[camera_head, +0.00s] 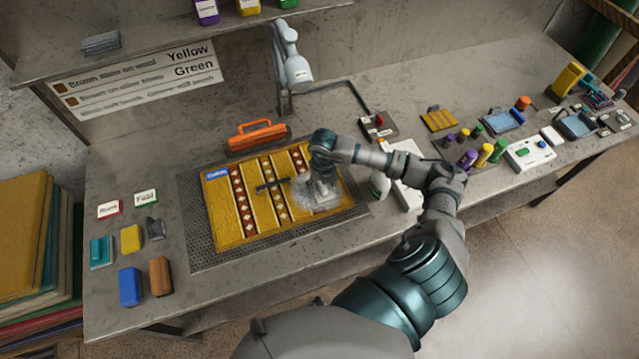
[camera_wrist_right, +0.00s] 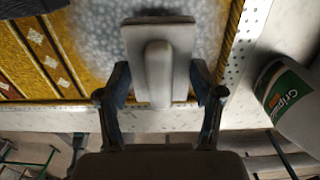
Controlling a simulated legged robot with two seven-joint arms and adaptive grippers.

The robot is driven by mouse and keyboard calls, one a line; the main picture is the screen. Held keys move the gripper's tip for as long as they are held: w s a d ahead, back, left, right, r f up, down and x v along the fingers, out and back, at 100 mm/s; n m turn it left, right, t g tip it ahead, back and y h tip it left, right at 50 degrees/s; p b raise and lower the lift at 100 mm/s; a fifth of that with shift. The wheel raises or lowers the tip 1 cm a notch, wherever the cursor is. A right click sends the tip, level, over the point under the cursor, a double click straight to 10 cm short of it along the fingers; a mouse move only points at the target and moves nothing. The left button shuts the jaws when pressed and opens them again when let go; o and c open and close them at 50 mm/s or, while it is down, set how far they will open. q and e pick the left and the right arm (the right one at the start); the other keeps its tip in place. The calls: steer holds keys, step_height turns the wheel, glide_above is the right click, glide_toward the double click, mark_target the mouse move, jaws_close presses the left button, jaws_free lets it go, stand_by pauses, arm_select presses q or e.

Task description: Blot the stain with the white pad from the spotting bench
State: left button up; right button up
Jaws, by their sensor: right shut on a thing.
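The yellow rug (camera_head: 228,225) with brown diamond-patterned stripes lies on a perforated grey mat (camera_head: 205,255). A whitish, speckled foamy patch (camera_head: 302,193) covers part of the rug's right side; any stain beneath is hidden. My right gripper (camera_head: 322,182) is over this patch. In the right wrist view it is shut on the handle of a pale rectangular pad (camera_wrist_right: 183,35). The foamy patch (camera_wrist_right: 215,25) spreads around the pad. I cannot tell whether the pad touches the rug. My left gripper is not in view.
An orange-handled tool (camera_head: 257,136) lies behind the rug, and a dark bar (camera_head: 272,186) crosses its middle. A white bottle (camera_wrist_right: 290,95) stands right of the mat. Coloured blocks (camera_head: 130,238) lie on the left; small bottles (camera_head: 485,154) and tools crowd the right.

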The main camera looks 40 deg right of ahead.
steer(key=shift+d, duration=0.3)
steer(key=shift+d+f, duration=0.1)
steer(key=shift+d, duration=0.15)
steer(key=shift+a, duration=0.8)
steer(key=shift+d+f+b, duration=0.3)
steer(key=shift+d+f, duration=0.05)
steer(key=shift+d, duration=0.2)
steer(key=shift+a, duration=0.35)
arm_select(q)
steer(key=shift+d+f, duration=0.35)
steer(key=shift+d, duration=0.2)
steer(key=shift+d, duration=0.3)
arm_select(e)
steer(key=shift+d, duration=0.25)
